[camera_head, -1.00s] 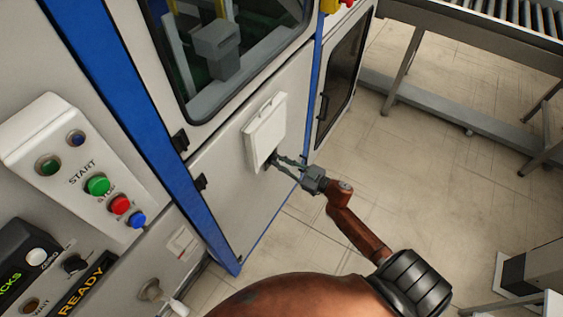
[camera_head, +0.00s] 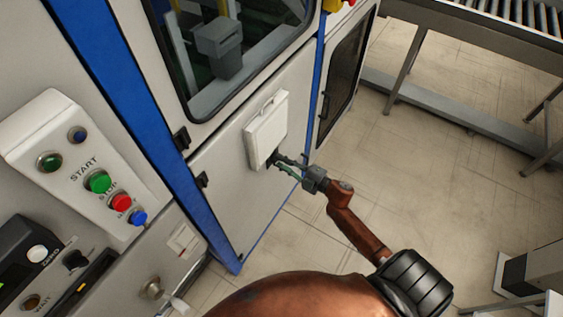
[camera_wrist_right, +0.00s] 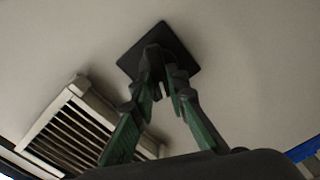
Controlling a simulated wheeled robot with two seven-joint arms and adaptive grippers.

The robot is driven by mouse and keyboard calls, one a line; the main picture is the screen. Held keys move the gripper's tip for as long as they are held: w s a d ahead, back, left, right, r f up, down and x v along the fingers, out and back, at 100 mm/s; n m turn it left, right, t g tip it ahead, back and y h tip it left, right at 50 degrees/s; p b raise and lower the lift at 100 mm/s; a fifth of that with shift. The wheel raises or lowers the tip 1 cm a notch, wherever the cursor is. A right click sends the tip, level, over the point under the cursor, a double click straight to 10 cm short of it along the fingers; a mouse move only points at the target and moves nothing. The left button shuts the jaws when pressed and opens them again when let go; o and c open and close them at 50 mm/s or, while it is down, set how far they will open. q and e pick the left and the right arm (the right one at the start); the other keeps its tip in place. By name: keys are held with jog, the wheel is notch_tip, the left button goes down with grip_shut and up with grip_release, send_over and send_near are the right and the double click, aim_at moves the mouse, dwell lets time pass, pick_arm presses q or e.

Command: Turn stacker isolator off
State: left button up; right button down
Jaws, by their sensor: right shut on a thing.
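The isolator shows in the right wrist view as a dark square plate (camera_wrist_right: 178,42) on a pale panel, with a dark handle at its middle. My right gripper (camera_wrist_right: 160,62) has its green-padded fingers closed in on that handle, which they largely hide. In the head view my right gripper (camera_head: 275,162) reaches the cabinet door (camera_head: 225,195) just below a white box (camera_head: 266,132). The isolator is mostly hidden there by the fingers and the box, so its position cannot be read. My left gripper is not in view.
A louvred pale box (camera_wrist_right: 75,125) stands close beside the fingers in the wrist view. A control panel (camera_head: 75,165) with coloured buttons is at the left. A roller conveyor (camera_head: 480,30) is at the upper right.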

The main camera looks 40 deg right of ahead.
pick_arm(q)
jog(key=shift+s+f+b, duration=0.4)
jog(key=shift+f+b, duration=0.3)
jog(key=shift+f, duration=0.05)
pick_arm(e)
jog(key=n, duration=0.4)
jog(key=shift+f+n, duration=0.2)
jog(key=shift+n, duration=0.2)
jog(key=c, duration=1.9)
grip_release()
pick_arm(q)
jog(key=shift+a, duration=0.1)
pick_arm(e)
jog(key=v, duration=1.2)
